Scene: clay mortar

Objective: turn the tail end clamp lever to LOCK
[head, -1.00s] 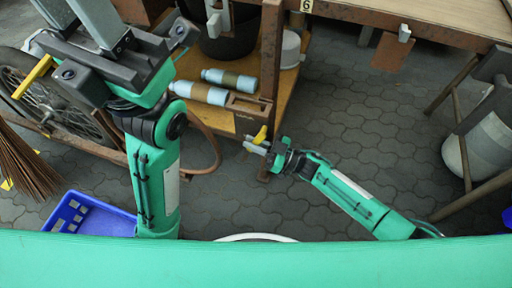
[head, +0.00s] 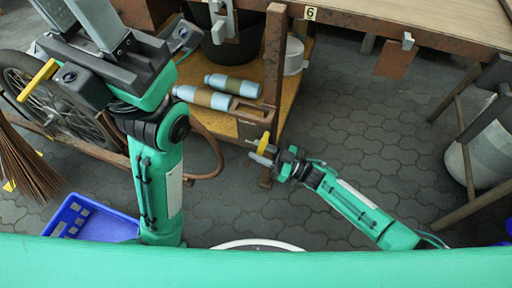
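Two grey metal clamp pieces sit at the wooden bench's front edge: one (head: 222,20) at the top middle, one (head: 407,41) at the upper right. I cannot tell which is the tail end clamp, and no lever position or LOCK mark is readable. My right gripper (head: 262,156), with a yellow part beside its fingers, hangs below the bench, in front of a brown box, touching neither clamp. Its fingers are too small to judge. My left gripper (head: 76,15) is large at the upper left, its two grey fingers apart with nothing seen between them.
Blue-white bottles (head: 233,86) and the brown box (head: 251,121) are on a low shelf. A blue crate (head: 95,222) and wheel (head: 50,100) are left. Paved floor is clear mid-right.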

